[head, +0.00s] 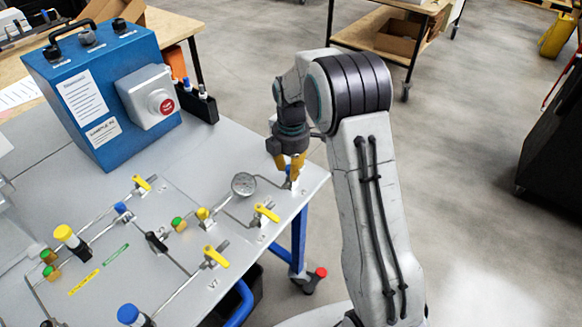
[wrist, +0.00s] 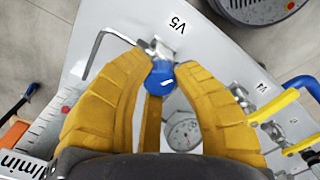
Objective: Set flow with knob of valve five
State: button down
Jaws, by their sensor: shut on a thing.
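The blue knob (wrist: 160,77) of valve five sits between my yellow fingers in the wrist view, beside the label V5 (wrist: 178,24). My gripper (wrist: 161,66) is shut on this knob, with a finger on each side of it. In the head view my gripper (head: 291,164) points down at the right corner of the panel, and its fingers hide the knob. A metal valve body (wrist: 156,48) and a bent tube (wrist: 103,45) show by the knob. A white scale marked l/min (wrist: 22,165) is partly visible at the wrist view's lower left.
A round gauge (head: 243,184) stands just left of my gripper. Yellow-handled valves (head: 267,212) and (head: 216,257) another valve lie nearer the front. A blue box (head: 105,90) with a red button stands at the back left. Open floor lies right of the table.

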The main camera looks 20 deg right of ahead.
jog(key=shift+s+f, duration=0.15)
jog(key=c, duration=0.9)
grip_release()
jog(key=shift+c, duration=0.2)
jog(key=shift+w+r, duration=0.2)
jog(key=shift+r, duration=0.5)
notch_tip(320, 180, up, 11)
jog(key=shift+f, duration=0.1)
